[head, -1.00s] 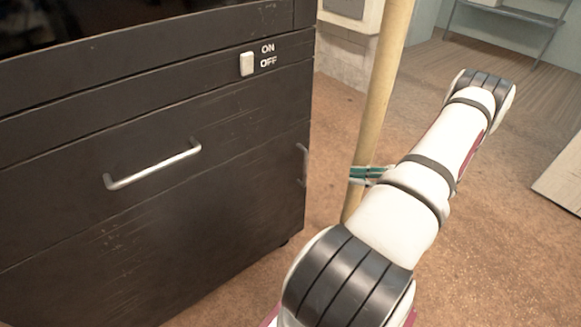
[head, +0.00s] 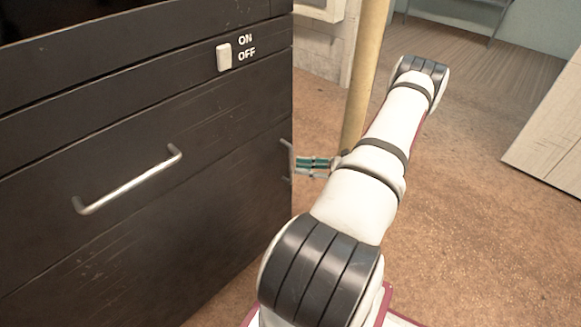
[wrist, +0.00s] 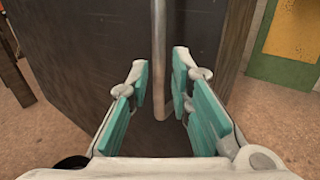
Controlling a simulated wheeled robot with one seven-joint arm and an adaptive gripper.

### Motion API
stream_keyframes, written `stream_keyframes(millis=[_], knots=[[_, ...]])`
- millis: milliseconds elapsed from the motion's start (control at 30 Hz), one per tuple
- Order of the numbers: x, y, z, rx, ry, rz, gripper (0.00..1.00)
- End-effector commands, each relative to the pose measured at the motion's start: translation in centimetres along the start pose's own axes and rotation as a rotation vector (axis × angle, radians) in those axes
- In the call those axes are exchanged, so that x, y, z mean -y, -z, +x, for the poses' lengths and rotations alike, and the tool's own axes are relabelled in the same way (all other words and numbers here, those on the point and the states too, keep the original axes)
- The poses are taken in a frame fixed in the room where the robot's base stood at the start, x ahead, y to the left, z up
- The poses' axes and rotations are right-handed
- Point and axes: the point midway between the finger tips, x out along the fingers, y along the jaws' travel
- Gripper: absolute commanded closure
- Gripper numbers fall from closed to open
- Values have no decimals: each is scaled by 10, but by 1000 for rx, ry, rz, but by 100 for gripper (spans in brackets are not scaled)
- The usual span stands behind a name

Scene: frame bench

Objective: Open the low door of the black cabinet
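The black cabinet (head: 150,115) fills the left of the head view. Its low door (head: 200,235) appears closed, below a front with a horizontal metal handle. A vertical metal handle (head: 287,160) stands at the door's right edge. It also shows as an upright bar in the wrist view (wrist: 160,60). My gripper (head: 308,166) is at this handle, its teal pads partly hidden by my arm in the head view. In the wrist view my gripper (wrist: 160,88) is open, with the bar's lower part between the fingers. A gap shows on each side, so the pads look apart from it.
A white ON/OFF switch (head: 224,57) and the horizontal handle (head: 128,180) are on the cabinet front. A tan pole (head: 362,80) rises close behind my gripper. A pale wooden box or panel (head: 550,130) stands at right. Brown floor (head: 480,220) between is clear.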

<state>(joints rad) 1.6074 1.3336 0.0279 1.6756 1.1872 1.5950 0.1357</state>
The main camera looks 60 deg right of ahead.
Motion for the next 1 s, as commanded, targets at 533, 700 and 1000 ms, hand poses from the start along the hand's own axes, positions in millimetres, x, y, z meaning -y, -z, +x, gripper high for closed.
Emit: stream_keyframes(millis=[533, 700, 1000], knots=[[0, 0, 42, -1, 0, 0, 80], [0, 0, 42, -1, 0, 0, 89], [-1, 0, 41, -1, 0, 0, 100]])
